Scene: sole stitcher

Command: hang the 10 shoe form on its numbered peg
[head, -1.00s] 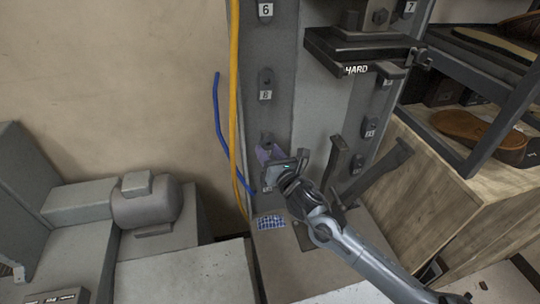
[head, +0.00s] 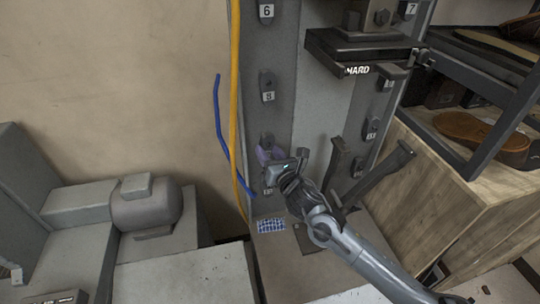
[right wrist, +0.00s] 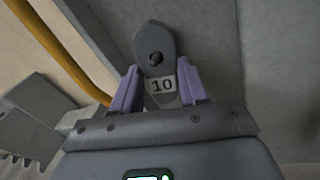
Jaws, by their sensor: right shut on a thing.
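The 10 shoe form (right wrist: 155,38) is a dark grey, round-topped piece with a dark round spot near its upper end. A white plate reading 10 (right wrist: 162,86) shows below that spot. My right gripper (right wrist: 151,82) has its purple fingers on both sides of the form and is shut on it. In the head view, my right gripper (head: 272,155) is at the lower left flange of the grey column, with the form's dark tip (head: 267,140) just above the fingers. I cannot tell whether a peg passes through the form. My left gripper is not in view.
The grey column (head: 315,110) bears other numbered dark pieces, with labels such as 6 (head: 266,11) and 7 (head: 411,9). A yellow cable (head: 234,110) and a blue cable (head: 218,110) run left of it. Dark levers (head: 375,172) stand right of my gripper.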

